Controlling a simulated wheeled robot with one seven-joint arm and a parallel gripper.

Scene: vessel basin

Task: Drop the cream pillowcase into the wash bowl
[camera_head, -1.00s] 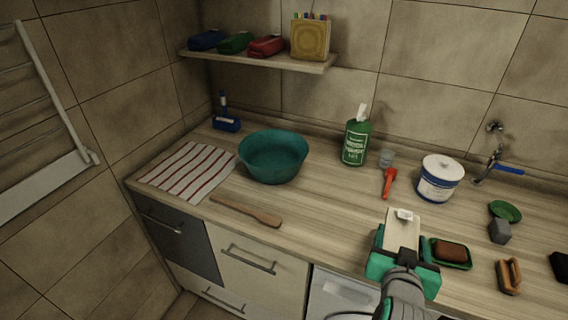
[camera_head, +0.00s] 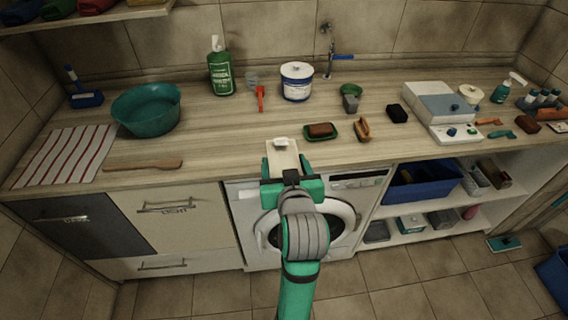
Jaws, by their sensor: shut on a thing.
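My gripper (camera_head: 290,183) is in the lower middle of the head view, in front of the counter edge and the washing machine. It is shut on a flat cream piece (camera_head: 283,160), which looks like the folded cream pillowcase and sticks out beyond the green jaws. A small whitish part shows at its far end. The teal wash bowl (camera_head: 147,110) stands on the counter to the left, well apart from my gripper. Its visible inside looks empty.
A striped towel (camera_head: 64,154) and a wooden paddle (camera_head: 143,166) lie near the bowl. A green bottle (camera_head: 220,70), red-handled brush (camera_head: 260,98) and white tub (camera_head: 296,82) stand behind. A soap dish (camera_head: 321,131) is right of the cream piece. Counter between bowl and gripper is mostly clear.

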